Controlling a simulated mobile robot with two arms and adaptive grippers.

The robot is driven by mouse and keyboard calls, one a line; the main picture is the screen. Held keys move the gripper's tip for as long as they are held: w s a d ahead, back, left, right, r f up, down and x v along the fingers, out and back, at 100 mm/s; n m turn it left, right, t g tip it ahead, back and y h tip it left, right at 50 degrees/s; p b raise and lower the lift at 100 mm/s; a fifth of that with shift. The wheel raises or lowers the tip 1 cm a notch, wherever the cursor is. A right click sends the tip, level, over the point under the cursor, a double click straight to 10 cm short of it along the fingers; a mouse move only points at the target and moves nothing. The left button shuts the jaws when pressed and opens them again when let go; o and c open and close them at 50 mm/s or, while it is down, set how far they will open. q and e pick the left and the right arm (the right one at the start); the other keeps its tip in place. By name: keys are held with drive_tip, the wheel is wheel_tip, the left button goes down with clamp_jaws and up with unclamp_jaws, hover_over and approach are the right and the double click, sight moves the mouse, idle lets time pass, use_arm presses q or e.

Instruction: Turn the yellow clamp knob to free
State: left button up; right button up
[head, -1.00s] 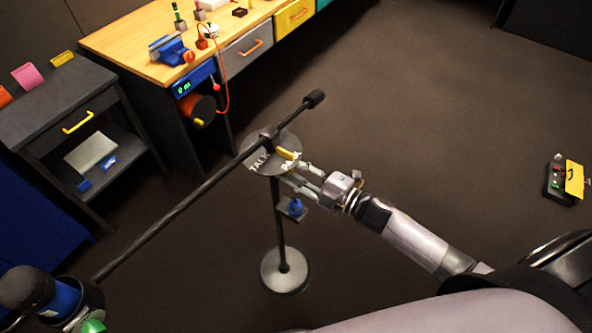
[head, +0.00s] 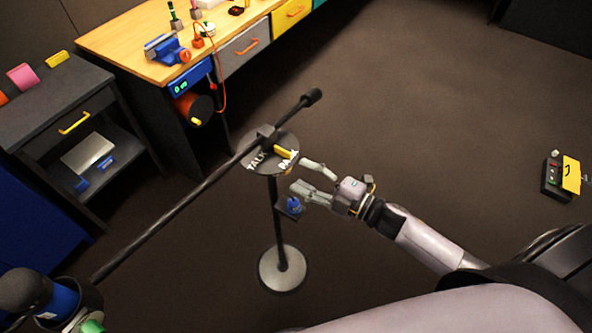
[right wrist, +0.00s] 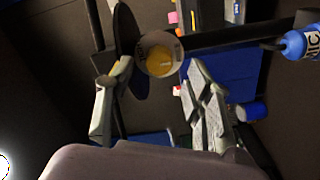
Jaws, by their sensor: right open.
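The yellow clamp knob (head: 285,152) sits on the round grey plate (head: 257,163) at the top of the stand, where the black boom crosses. In the right wrist view the knob (right wrist: 160,60) shows end-on as a yellow face within a pale round rim, between the finger ends. My right gripper (head: 302,175) is open and empty, just right of and below the knob, apart from it. My left gripper does not show.
The black boom (head: 185,208) runs from lower left to upper right, with a blue microphone (head: 62,298) at its lower end. A small blue item (head: 293,204) sits on the stand's bracket below my gripper.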

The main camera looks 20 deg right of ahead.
drive_tip(key=shift+v, duration=2.15)
drive_tip(key=shift+f, duration=0.1)
drive_tip(key=s+d+f+m+g+h, duration=0.1)
drive_tip(key=s+d+f+m+h, duration=0.25)
drive_tip(key=f, duration=0.55)
drive_tip(key=s+d+f+m+g+h, duration=0.2)
drive_tip(key=f+m+h, duration=0.15)
drive_tip(key=f, duration=0.65)
drive_tip(key=s+d+f+m+g+h, duration=0.1)
drive_tip(key=s+d+f+m+h, duration=0.15)
drive_tip(key=f+m, duration=0.45)
drive_tip(key=s+a+f+m+g, duration=0.1)
drive_tip(key=s+f+g, duration=0.2)
drive_tip(key=s+f, duration=0.3)
drive_tip(key=s+a+f+m+g+h, duration=0.1)
drive_tip(key=s+a+f+g, duration=0.1)
drive_tip(key=s+f, duration=0.5)
drive_tip(key=s+a+f+m+g, duration=0.2)
drive_tip(key=s+f+g, duration=0.2)
drive_tip(key=s, duration=1.1)
wheel_tip(320, 180, down, 3)
drive_tip(key=shift+a+r, duration=0.1)
drive_tip(key=shift+a, duration=0.15)
